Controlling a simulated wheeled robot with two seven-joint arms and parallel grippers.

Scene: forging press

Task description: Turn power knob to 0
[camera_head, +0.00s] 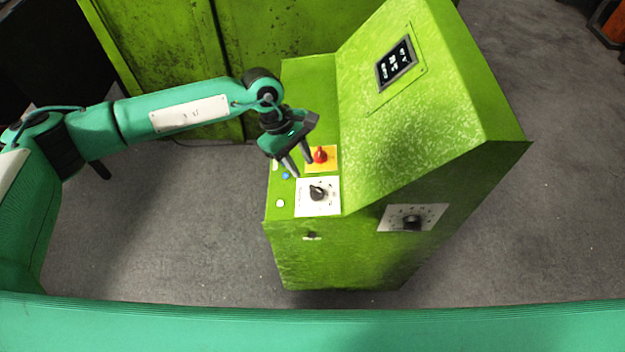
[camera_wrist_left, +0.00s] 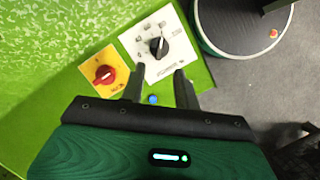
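A black knob (camera_head: 318,192) sits on a white dial plate (camera_head: 305,209) on the flat top of the green console. In the left wrist view the same knob (camera_wrist_left: 158,47) shows ahead of the fingertips, on its white plate (camera_wrist_left: 178,62) with small markings too blurred to read surely. A second black knob (camera_head: 411,223) sits on a white plate on the console's side face. I cannot tell from the head view labels which is the power knob. My left gripper (camera_head: 304,169) is open and empty, above the console top near the first knob; its fingers (camera_wrist_left: 158,78) are apart.
A red switch (camera_head: 320,155) on a yellow plate is beside the first knob; it also shows in the left wrist view (camera_wrist_left: 104,75). A blue button (camera_head: 285,176) and a white button (camera_head: 280,203) lie near the console edge. A sloped panel carries a display (camera_head: 396,64).

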